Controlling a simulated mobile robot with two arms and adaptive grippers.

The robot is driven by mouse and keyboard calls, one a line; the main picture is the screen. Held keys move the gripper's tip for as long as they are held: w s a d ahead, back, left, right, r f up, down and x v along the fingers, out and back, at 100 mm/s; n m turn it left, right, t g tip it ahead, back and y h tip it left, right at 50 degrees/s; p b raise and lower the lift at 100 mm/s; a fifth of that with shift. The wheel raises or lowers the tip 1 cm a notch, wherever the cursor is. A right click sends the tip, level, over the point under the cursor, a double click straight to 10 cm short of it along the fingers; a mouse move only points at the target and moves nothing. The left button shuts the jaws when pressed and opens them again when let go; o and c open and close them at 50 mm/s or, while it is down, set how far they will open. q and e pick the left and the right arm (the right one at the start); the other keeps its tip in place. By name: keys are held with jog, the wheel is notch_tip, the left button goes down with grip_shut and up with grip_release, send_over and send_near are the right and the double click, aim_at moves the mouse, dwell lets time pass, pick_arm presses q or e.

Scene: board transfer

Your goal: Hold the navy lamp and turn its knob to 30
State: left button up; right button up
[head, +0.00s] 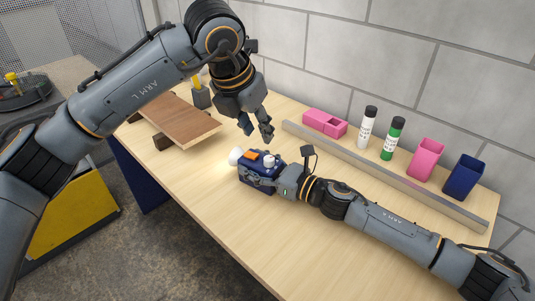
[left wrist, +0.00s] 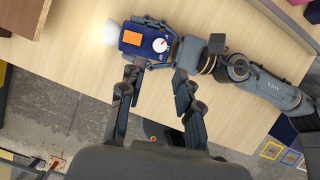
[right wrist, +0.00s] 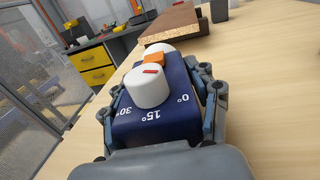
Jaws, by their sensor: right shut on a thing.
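The navy lamp (head: 262,185) stands on the wooden table, its lit front facing left in the head view. It has an orange part (head: 251,155) and a white knob (head: 269,161) on top. In the right wrist view the knob (right wrist: 148,90) has a red mark, beside a scale of 0°, 15° and 30°; I cannot tell the exact setting. My right gripper (right wrist: 162,92) is shut on the lamp, one finger on each side. My left gripper (head: 256,131) is open and empty above and behind the lamp. In the left wrist view the lamp (left wrist: 135,49) lies just beyond its fingertips.
A metal rail (head: 385,178) runs behind my right arm. Beyond it stand a pink block (head: 324,122), a white bottle (head: 367,130), a green bottle (head: 392,140), a pink cup (head: 425,160) and a navy cup (head: 463,176). A raised wooden board (head: 173,122) is at left. The front table is clear.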

aim_at(269, 158)
pick_arm(q)
jog(key=x, duration=1.1)
jog(key=shift+s, duration=0.1)
jog(key=shift+r, duration=0.1)
grip_shut()
